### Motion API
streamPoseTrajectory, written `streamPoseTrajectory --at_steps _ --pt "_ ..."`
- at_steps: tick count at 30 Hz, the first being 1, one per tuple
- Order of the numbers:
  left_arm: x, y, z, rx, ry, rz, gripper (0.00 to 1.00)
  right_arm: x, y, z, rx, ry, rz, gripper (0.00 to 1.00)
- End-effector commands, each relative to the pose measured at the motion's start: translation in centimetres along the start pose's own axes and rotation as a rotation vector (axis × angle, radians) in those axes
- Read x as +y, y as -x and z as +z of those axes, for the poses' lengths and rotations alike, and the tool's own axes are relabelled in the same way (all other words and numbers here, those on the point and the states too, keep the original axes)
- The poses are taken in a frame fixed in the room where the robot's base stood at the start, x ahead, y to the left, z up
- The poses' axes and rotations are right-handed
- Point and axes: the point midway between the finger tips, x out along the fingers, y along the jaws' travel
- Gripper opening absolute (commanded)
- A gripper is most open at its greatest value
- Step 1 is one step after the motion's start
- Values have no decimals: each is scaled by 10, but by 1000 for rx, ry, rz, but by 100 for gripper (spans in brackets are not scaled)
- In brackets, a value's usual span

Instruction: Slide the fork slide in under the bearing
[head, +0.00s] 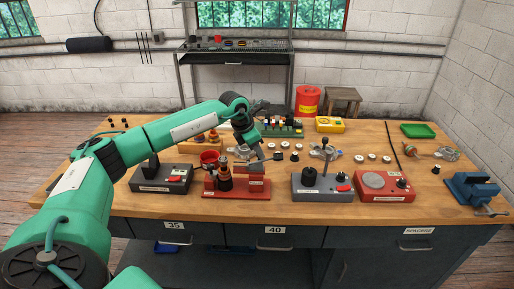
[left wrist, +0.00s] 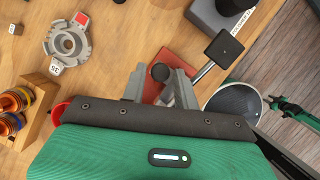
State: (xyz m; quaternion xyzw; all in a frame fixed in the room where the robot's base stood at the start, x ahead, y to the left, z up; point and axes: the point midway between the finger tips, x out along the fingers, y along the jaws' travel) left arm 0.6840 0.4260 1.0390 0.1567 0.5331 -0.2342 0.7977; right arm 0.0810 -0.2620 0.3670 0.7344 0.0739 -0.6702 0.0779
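A red fixture (head: 237,193) stands near the front of the bench, with a dark upright part (head: 225,178) at its left and a block (head: 256,170) at its right. My left gripper (head: 259,158) is low over the right side of this fixture. In the left wrist view its two grey fingers (left wrist: 160,92) stand apart, with the red fixture (left wrist: 179,62) below. A round dark knob (left wrist: 160,72) shows between the fingers; I cannot tell whether they touch it. The fork slide and bearing are too small or hidden to tell apart. My right gripper does not show.
Grey stations stand left (head: 160,180) and right (head: 322,188) of the fixture. A red station (head: 384,187) is further right. A black-capped lever (left wrist: 222,48) rises close to my left fingers. A pale housing (left wrist: 67,45) and a coil rack (left wrist: 36,115) lie behind the fixture.

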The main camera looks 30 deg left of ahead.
Motion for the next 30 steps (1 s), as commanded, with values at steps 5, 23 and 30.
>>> streamPoseTrajectory --at_steps 5,23,30 --pt "0 0 0 0 0 0 30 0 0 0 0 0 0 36" --pt "15 8 -27 2 4 2 0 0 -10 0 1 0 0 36" --pt "22 18 -42 1 1 2 0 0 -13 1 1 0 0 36"
